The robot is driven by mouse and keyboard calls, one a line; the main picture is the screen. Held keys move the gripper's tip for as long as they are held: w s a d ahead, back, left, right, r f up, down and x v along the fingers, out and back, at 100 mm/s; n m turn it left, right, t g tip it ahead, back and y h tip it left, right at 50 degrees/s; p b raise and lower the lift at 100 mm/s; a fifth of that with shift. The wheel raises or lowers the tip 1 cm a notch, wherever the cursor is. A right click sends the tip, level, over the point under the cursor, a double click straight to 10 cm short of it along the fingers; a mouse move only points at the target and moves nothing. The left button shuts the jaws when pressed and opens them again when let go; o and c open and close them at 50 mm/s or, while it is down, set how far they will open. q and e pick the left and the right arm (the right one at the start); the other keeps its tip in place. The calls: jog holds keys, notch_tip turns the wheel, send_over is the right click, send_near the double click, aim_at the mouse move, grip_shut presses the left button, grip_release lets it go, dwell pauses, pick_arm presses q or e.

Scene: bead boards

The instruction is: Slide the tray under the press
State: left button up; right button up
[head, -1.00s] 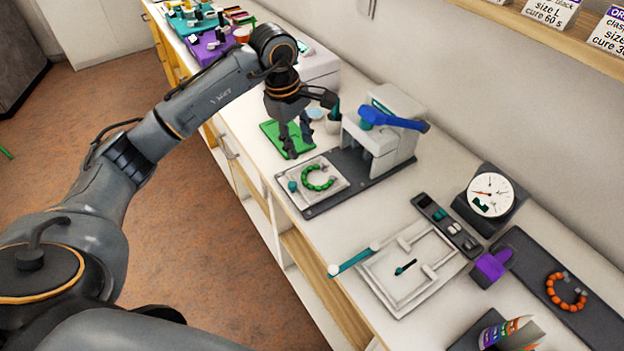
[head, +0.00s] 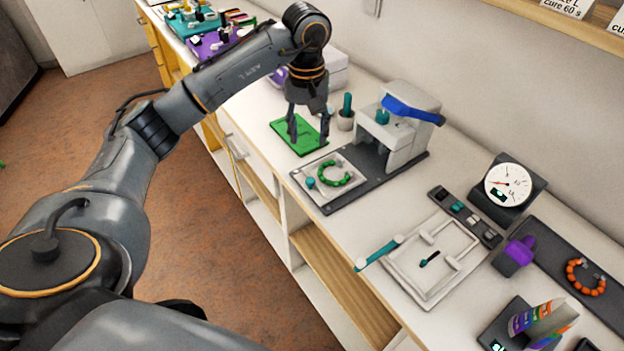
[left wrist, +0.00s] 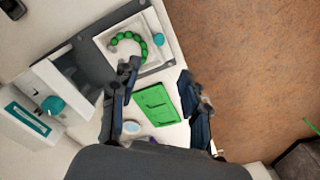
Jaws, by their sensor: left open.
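The pale square tray (head: 327,195) rests on the front-left end of the press's dark base plate (head: 367,188), out in front of the press head. A bracelet of green beads (head: 334,181) lies in it, and a teal knob (head: 310,183) is at its left edge. The white press (head: 405,150) has a blue lever (head: 412,111). My left gripper (head: 308,141) is open and empty, pointing down above the green mat behind the tray. In the left wrist view, the tray (left wrist: 122,47) lies beyond the open fingers (left wrist: 158,80). My right gripper is not seen.
The green mat (head: 296,147) and a pale cup with a teal handle (head: 346,120) are close to my left gripper. A white frame tray (head: 432,281), a dial gauge (head: 507,184) and an orange bead bracelet (head: 585,278) lie further right on the counter.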

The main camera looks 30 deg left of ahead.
pick_arm(q)
jog(key=p, duration=0.1)
send_near(310, 180)
jog(key=shift+m, duration=0.4)
notch_tip(310, 180, down, 7)
jog(key=shift+w+d+f+p, duration=0.1)
jog(key=shift+w+f+p, duration=0.05)
jog(key=shift+p, duration=0.45)
jog(key=shift+f, duration=0.55)
jog(key=c, duration=1)
grip_shut()
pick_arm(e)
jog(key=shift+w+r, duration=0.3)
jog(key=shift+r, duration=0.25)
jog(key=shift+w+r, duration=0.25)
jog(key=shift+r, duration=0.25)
